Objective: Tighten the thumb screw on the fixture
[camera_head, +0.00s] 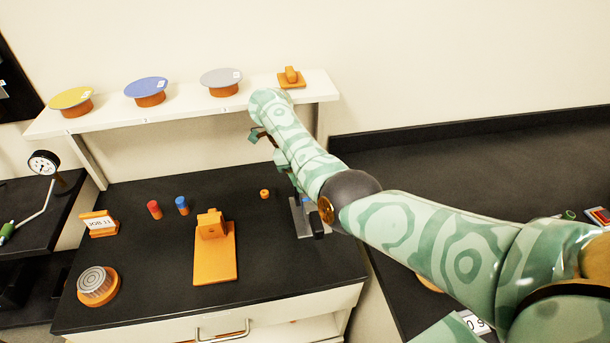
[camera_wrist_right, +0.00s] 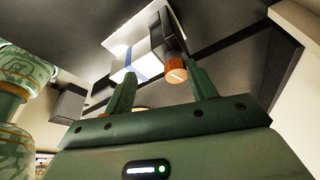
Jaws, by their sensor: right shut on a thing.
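The fixture is a grey plate (camera_head: 298,220) with a blue part and a black block, near the right edge of the dark bench in the head view. My right forearm partly covers it. The thumb screw (camera_wrist_right: 176,67) is an orange knob with a pale mark at the end of that cylinder. My right gripper (camera_wrist_right: 163,73) is shut on it, one finger to each side; the exact contact is hard to see. My left gripper is out of view.
An orange stand (camera_head: 215,266), a small orange ring (camera_head: 264,194), a red cylinder (camera_head: 154,209) and a blue cylinder (camera_head: 182,205) stand left of the fixture. A white shelf (camera_head: 190,112) holding discs runs behind. The bench's front right is clear.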

